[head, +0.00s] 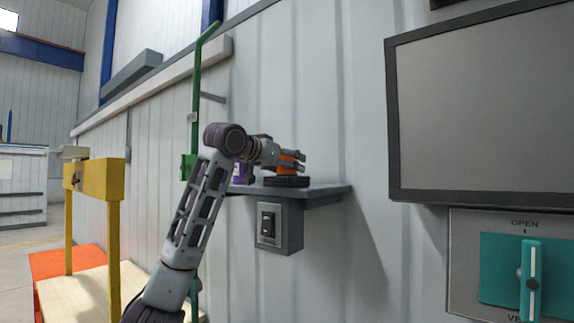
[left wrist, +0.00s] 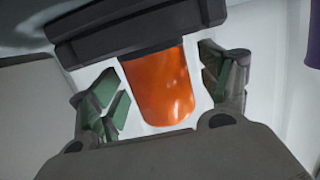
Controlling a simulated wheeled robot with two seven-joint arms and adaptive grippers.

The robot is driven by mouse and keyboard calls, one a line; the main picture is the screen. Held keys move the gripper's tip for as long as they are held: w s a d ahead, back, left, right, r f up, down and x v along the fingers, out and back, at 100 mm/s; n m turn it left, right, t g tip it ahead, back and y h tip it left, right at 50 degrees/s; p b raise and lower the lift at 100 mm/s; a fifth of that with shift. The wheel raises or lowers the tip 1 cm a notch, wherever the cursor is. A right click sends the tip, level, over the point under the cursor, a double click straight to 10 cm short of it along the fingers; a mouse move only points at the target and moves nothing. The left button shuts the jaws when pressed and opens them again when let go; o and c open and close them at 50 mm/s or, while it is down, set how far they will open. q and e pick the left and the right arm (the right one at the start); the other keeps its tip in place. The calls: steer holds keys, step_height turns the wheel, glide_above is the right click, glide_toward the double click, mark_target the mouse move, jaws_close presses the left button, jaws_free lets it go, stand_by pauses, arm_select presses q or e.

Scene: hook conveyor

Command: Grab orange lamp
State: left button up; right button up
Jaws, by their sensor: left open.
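The orange lamp (left wrist: 160,85) shows in the left wrist view as a glossy orange body with a dark base (left wrist: 125,30). It stands between the two open fingers of my left gripper (left wrist: 165,95), with a visible gap on each side. In the head view the orange lamp (head: 286,169) stands on a small grey wall shelf (head: 325,190), partly hidden by my left gripper (head: 300,162). Its dark base (head: 287,181) rests on the shelf. My right gripper is not in view.
A purple object (head: 243,173) stands on the shelf left of the lamp, partly hidden by my arm. A switch box (head: 279,226) is under the shelf. A green pole (head: 195,110) and yellow frame (head: 97,180) are at left, a dark screen (head: 485,110) at right.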

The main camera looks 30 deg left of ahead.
arm_select(q)
steer(key=shift+w, duration=0.3)
steer(key=shift+f, duration=0.1)
steer(key=shift+c, duration=0.2)
steer(key=c, duration=1.1)
steer(key=shift+c, duration=0.2)
steer(key=shift+r, duration=5)
